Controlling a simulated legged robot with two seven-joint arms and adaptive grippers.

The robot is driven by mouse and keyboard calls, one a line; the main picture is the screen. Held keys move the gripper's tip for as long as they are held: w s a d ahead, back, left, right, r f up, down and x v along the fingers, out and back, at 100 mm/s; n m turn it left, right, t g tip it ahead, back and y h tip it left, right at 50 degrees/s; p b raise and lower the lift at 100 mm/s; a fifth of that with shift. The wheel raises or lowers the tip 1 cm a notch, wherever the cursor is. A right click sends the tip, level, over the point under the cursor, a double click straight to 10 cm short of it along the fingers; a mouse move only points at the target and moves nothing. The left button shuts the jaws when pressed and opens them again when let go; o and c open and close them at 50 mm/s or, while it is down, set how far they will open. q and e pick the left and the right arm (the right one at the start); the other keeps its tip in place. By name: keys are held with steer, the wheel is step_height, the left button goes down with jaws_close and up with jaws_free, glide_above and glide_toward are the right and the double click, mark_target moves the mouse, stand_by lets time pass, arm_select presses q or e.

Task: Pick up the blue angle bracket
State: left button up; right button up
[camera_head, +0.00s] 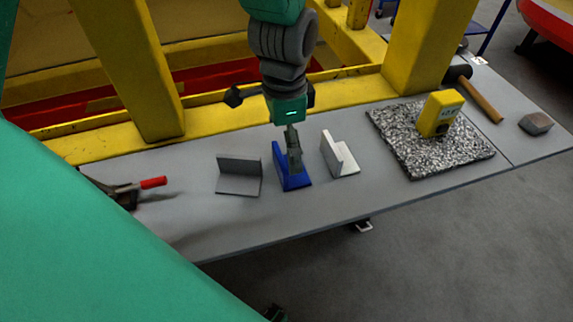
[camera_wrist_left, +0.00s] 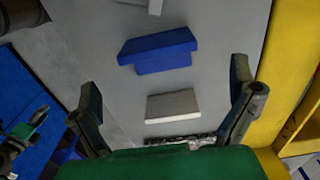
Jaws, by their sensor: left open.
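The blue angle bracket (camera_head: 291,180) stands on the grey table between two other brackets. It also shows in the left wrist view (camera_wrist_left: 160,48), ahead of the fingers and above the picture's middle. My left gripper (camera_head: 294,162) points down over the blue bracket in the head view and hides part of it. In the left wrist view my left gripper (camera_wrist_left: 165,84) is open, its two fingers wide apart, with nothing held between them. Whether a finger touches the bracket cannot be told. My right gripper cannot be made out.
A dark grey bracket (camera_head: 239,176) stands left of the blue one, a light bracket (camera_head: 338,155) right. A speckled plate (camera_head: 410,155) carries a yellow device (camera_head: 440,112). A hammer (camera_head: 487,100) and grey block (camera_head: 535,123) lie right. Yellow beams (camera_head: 150,75) edge the table's back.

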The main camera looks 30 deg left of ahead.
mark_target(282, 165)
arm_select(q)
steer(key=shift+w+f, duration=0.1)
steer(key=shift+f, duration=1)
steer(key=f, duration=0.5)
steer(key=shift+s+a, duration=0.25)
steer(key=shift+s, duration=0.1)
steer(key=shift+d+r, duration=0.1)
steer(key=shift+s, duration=0.1)
steer(key=c, duration=1.2)
